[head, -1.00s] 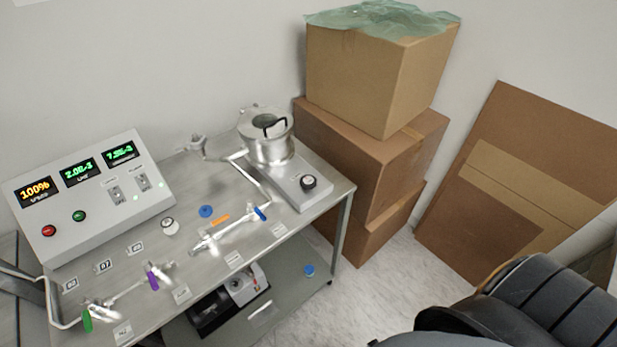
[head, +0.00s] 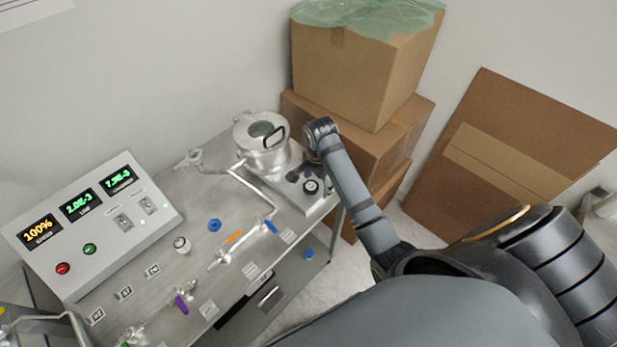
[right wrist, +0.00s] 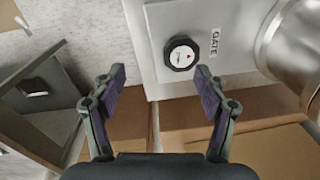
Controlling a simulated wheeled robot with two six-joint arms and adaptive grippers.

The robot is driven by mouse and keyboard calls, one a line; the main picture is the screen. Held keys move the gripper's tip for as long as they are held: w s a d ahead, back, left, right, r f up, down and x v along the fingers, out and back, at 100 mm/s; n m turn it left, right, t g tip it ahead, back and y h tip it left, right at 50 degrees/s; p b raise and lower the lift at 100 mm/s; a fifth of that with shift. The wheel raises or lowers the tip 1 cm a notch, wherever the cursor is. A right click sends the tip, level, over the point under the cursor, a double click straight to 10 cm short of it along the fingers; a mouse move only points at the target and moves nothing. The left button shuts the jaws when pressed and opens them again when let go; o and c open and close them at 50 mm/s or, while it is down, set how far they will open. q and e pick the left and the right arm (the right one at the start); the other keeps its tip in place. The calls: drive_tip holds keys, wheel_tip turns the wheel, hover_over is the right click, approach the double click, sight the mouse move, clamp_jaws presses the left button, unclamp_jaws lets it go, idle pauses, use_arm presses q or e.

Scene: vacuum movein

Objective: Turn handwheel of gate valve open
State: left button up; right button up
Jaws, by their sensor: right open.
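The gate valve's handwheel is a black knob (head: 311,186) on a flat grey metal box (head: 323,203) at the right end of the bench. My right gripper (head: 301,173) is at the knob's upper left in the head view. In the right wrist view the right gripper (right wrist: 160,75) is open and empty, with the knob beyond its fingertips, nearer the right finger. They look apart.
A round metal chamber (head: 262,152) with a black handle stands beside the knob. Stacked cardboard boxes (head: 350,75) stand close behind my right arm. A control panel (head: 93,226) and small pipes with coloured handles (head: 183,304) occupy the bench's left and front.

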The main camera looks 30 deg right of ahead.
sight(310, 186)
drive_tip(key=w+r+m, duration=0.4)
drive_tip(key=r+m, duration=0.1)
drive_tip(key=shift+g, duration=0.4)
wheel_tip(310, 186, down, 9)
drive_tip(key=b, duration=0.9)
drive_tip(key=shift+s+a, duration=0.1)
drive_tip(key=shift+s, duration=0.05)
drive_tip(key=shift+f, duration=0.75)
use_arm(q)
wheel_tip(310, 186, down, 8)
drive_tip(key=w, duration=0.1)
drive_tip(key=shift+w+f, duration=0.15)
drive_tip(key=shift+f, duration=0.05)
